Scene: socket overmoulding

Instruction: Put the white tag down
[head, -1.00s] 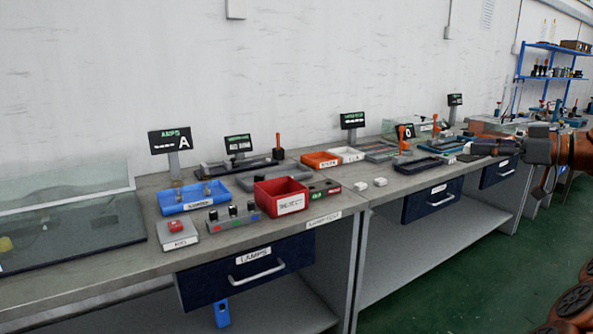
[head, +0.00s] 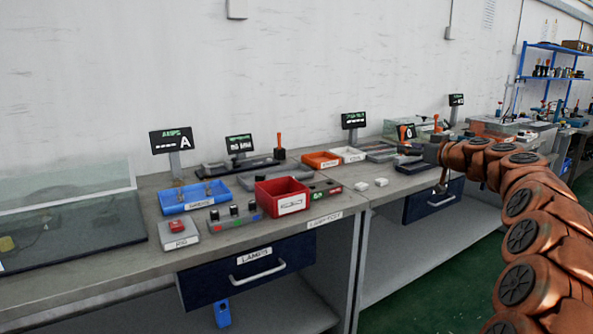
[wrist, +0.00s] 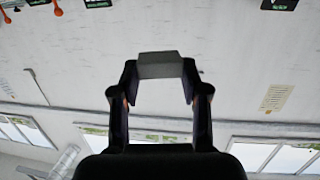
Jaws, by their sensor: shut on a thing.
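My gripper (wrist: 160,75) is shut on a small pale grey-white block, which I take to be the white tag (wrist: 162,66), held between the fingertips in the wrist view. The wrist view has the wall behind it and no surface touching it. In the head view my gripper (head: 412,163) is over the right bench, small and partly dark against the trays there. The held tag cannot be made out in that view. Two small white blocks (head: 362,186) (head: 381,182) lie on the bench to the left of my gripper.
A red bin (head: 281,203), a blue tray (head: 191,205) and a button box (head: 178,241) stand on the left bench. Orange (head: 320,160) and white (head: 349,154) trays stand behind the white blocks. Bare bench top (head: 395,190) shows around those blocks. Display stands line the back.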

